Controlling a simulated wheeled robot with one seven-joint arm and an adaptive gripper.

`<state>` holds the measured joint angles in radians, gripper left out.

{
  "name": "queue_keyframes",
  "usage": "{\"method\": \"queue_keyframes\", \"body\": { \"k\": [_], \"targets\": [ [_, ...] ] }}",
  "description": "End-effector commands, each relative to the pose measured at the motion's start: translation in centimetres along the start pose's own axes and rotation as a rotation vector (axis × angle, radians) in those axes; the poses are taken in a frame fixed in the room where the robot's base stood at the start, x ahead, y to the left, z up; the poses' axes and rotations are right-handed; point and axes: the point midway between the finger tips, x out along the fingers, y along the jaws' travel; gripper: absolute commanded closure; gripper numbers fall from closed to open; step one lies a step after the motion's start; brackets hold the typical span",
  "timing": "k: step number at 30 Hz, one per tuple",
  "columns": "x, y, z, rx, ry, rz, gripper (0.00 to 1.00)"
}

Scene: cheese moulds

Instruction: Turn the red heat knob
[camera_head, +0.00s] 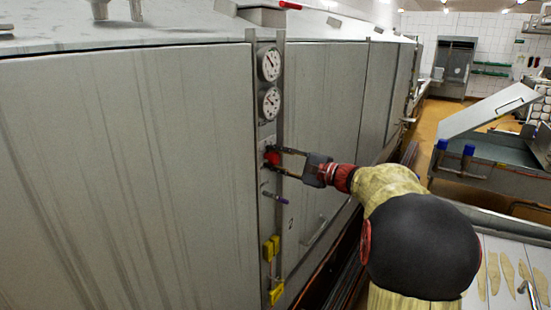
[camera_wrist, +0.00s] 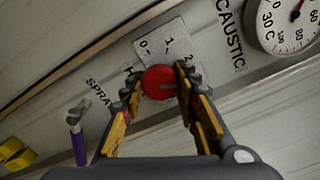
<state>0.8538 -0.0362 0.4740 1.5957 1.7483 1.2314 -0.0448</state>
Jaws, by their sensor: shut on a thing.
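The red heat knob (camera_head: 272,158) sits on a narrow vertical panel on the side of a large steel vat, below two round dials. In the wrist view the round red knob (camera_wrist: 160,83) lies between my fingertips, in front of a pale plate with numbers. My gripper (camera_head: 273,160) reaches the panel from the right, with its fingers on either side of the knob. In the wrist view my gripper (camera_wrist: 157,84) is shut on the knob, its yellow-padded fingers at the left and right. The far side of the knob is hidden.
Two dials (camera_head: 269,80) are above the knob. A small lever with a purple handle (camera_wrist: 77,145) is beside the word SPRAY. Yellow parts (camera_head: 271,248) are lower on the panel. A table with pale pieces (camera_head: 508,270) stands at the right.

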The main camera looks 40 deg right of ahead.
Motion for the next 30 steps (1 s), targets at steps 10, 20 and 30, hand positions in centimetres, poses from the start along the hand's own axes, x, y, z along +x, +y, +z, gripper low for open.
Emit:
{"method": "queue_keyframes", "body": {
  "k": [10,20,30],
  "targets": [
    [-0.02,0.12,-0.12,0.002,0.002,0.001,0.69],
    [-0.01,0.06,-0.05,0.001,0.001,0.000,0.51],
    [-0.39,0.00,-0.04,0.000,0.001,0.000,0.51]
  ]
}}
